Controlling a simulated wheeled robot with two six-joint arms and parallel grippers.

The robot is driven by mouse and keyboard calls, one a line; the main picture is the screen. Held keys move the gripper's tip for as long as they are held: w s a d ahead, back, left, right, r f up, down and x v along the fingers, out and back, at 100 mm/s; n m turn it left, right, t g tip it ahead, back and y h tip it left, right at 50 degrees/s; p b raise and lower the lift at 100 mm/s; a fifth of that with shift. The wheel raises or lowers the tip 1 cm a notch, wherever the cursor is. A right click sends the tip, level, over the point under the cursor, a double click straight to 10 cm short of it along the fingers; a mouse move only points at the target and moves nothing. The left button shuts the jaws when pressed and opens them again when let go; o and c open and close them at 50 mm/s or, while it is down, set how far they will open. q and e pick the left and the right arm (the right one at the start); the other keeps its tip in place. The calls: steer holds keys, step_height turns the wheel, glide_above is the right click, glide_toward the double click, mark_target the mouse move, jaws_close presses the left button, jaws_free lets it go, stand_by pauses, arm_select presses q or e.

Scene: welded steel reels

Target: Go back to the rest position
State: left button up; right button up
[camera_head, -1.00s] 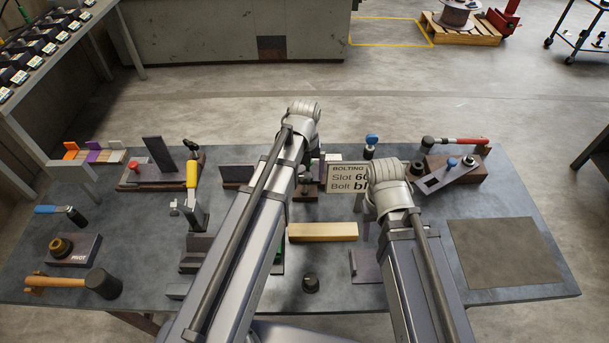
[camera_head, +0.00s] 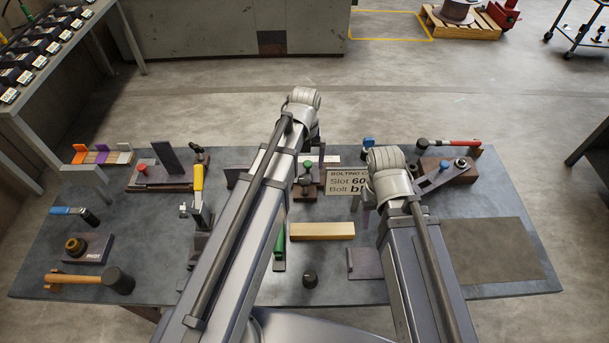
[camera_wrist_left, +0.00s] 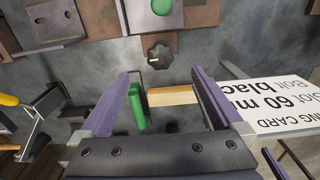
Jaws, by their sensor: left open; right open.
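Both my arms reach forward over the grey workbench (camera_head: 400,285) in the head view, folded down at the wrists. My left gripper (camera_wrist_left: 160,75) shows in the left wrist view with its two purple-grey fingers apart and nothing between them near the tips. The black knob (camera_wrist_left: 160,54), a green-handled tool (camera_wrist_left: 136,105) and a tan block (camera_wrist_left: 172,96) lie beyond or below the fingers.
The bolting card (camera_head: 340,182) stands between the arms. The tan block (camera_head: 322,231) and a dark knob (camera_head: 310,278) lie between them near the front. A mallet (camera_head: 90,279) and toggle clamp (camera_head: 197,190) are left. A dark mat (camera_head: 495,250) lies clear at right.

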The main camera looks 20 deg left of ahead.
stand_by(0.3)
arm_select(q)
steer(key=n, duration=0.1)
steer(key=s+n, duration=0.1)
steer(key=n, duration=0.1)
steer(key=shift+n, duration=0.3)
steer(key=s+n, duration=0.4)
steer(key=n, duration=1)
steer(key=s+n, duration=0.3)
steer(key=n, duration=1.1)
steer(key=s+d+m+y, duration=0.1)
steer(key=s+d+m, duration=0.1)
steer(key=s+d, duration=0.4)
steer(key=d, duration=0.4)
steer(key=shift+s+d, duration=0.15)
steer(key=shift+d, duration=0.1)
